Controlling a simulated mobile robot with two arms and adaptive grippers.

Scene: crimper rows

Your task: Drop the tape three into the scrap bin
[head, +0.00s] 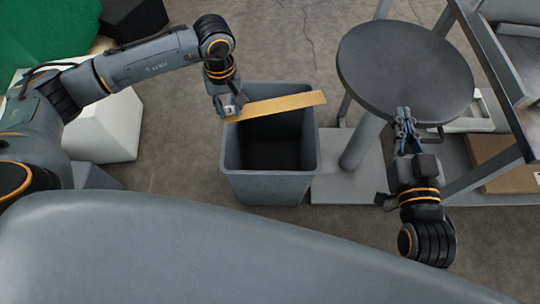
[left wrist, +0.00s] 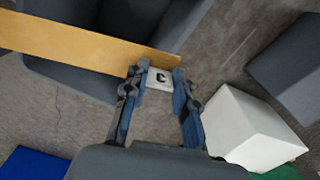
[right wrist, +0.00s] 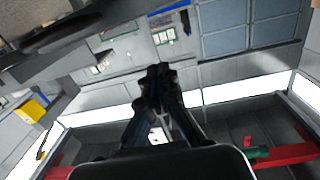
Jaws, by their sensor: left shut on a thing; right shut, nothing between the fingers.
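The tape three is a long flat orange-tan strip (head: 280,104) with a small white tag bearing a dark mark, seen in the left wrist view (left wrist: 159,79). My left gripper (head: 230,110) is shut on its tagged end, and the strip reaches out to the right. The strip lies across the view above the opening of the scrap bin, a grey open-topped square bin (head: 270,187). The bin also shows behind the strip in the left wrist view (left wrist: 60,78). My right gripper (head: 404,117) is shut and empty over the near edge of a round dark table.
The round dark table top (head: 405,65) stands right of the bin on a post and base plate (head: 335,184). A metal frame (head: 498,75) and a cardboard box (head: 505,165) are at the far right. A white block (head: 105,130) sits on the left. Floor behind the bin is clear.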

